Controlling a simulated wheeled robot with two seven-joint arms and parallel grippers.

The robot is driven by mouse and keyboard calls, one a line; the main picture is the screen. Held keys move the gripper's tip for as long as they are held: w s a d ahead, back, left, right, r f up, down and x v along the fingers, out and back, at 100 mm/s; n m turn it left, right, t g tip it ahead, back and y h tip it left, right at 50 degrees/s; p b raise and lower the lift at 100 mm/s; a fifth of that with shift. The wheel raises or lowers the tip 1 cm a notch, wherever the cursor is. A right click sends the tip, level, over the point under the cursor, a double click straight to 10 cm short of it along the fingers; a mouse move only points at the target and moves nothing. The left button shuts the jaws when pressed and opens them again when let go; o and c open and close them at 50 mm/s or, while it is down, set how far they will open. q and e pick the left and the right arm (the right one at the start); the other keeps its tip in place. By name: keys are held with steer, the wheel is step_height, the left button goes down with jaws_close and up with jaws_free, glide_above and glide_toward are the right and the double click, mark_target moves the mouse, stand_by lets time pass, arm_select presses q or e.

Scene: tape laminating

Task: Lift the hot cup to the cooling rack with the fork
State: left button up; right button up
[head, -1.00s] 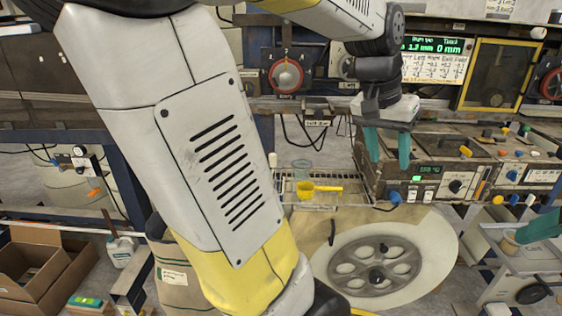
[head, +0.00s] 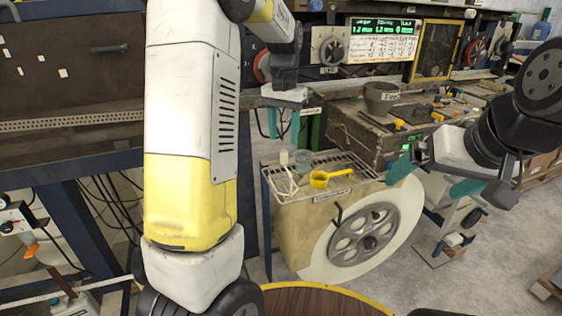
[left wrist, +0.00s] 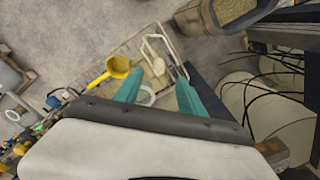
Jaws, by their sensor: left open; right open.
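The wire cooling rack (head: 349,167) stands beside the large pale wheel, with a label on its front edge. On it are a yellow ladle-like cup (head: 320,180), a greenish clear cup (head: 303,158) and a white wire piece (head: 284,181) that may be the fork. The left wrist view shows the yellow cup (left wrist: 118,66) and the wire piece (left wrist: 155,48). My left gripper (head: 284,124) is open and empty, above the rack's back left. My right gripper (head: 432,176) is open and empty, right of the rack. I cannot tell which cup is hot.
A box-like unit (head: 360,135) with a green display stands behind the rack, with a labelled grey pot (head: 381,98) on top. The spoked wheel (head: 362,234) stands in front. A round brown table (head: 318,301) is at the bottom. Floor at right is partly clear.

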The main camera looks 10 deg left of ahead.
mark_target(284, 151)
arm_select(q)
steer(key=f, duration=0.7)
steer(key=shift+s+f, duration=0.2)
steer(key=shift+f, duration=0.05)
steer(key=shift+d, duration=0.1)
jaws_close()
stand_by(1.0)
